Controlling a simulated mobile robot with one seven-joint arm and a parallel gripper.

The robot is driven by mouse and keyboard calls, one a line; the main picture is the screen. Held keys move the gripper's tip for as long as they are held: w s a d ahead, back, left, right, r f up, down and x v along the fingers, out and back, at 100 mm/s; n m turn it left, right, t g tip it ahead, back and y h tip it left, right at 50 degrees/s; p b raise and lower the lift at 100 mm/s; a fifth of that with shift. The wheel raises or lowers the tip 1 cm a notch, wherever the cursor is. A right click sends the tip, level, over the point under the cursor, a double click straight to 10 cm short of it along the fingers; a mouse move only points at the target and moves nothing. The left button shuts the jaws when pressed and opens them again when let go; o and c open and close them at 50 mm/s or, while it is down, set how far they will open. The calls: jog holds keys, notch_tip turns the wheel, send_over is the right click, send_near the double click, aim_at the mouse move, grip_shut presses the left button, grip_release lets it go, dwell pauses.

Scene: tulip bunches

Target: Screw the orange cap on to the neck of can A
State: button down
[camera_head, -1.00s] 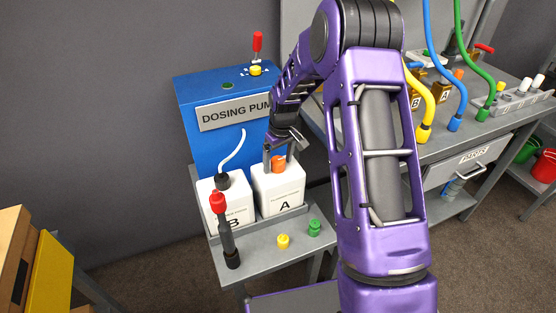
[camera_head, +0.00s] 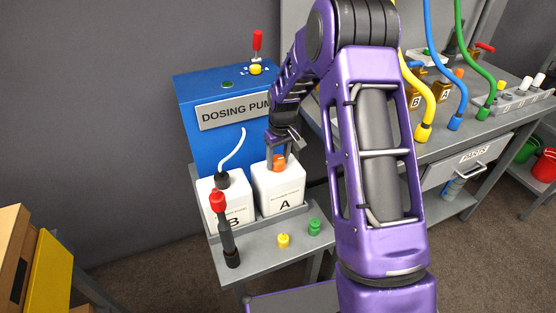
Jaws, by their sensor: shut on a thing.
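Can A (camera_head: 281,195) is a white can with a black letter A, upright on the grey stand in front of the blue dosing pump. The orange cap (camera_head: 279,163) is at the top of can A, over its neck. My gripper (camera_head: 279,158) points down from above and is shut on the orange cap, with its fingers on either side. The neck is hidden by the cap and fingers, so I cannot tell how far the cap is on.
Can B (camera_head: 231,217) stands left of can A, with a black cap and white hose. A red-topped black tool (camera_head: 225,230) stands in front of it. A yellow cap (camera_head: 283,240) and a green cap (camera_head: 314,227) lie at the stand's front. The blue dosing pump (camera_head: 188,110) rises behind.

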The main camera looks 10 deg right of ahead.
jog(key=m, duration=0.3)
jog(key=shift+m, duration=0.3)
jog(key=m, duration=0.4)
jog(key=shift+h, duration=0.4)
jog(key=shift+m, duration=0.5)
jog(key=m, duration=0.3)
jog(key=shift+h+p, duration=0.3)
jog(key=shift+f+m+g+p, duration=0.1)
jog(key=shift+m+g+p, duration=0.3)
jog(key=shift+m, duration=1.5)
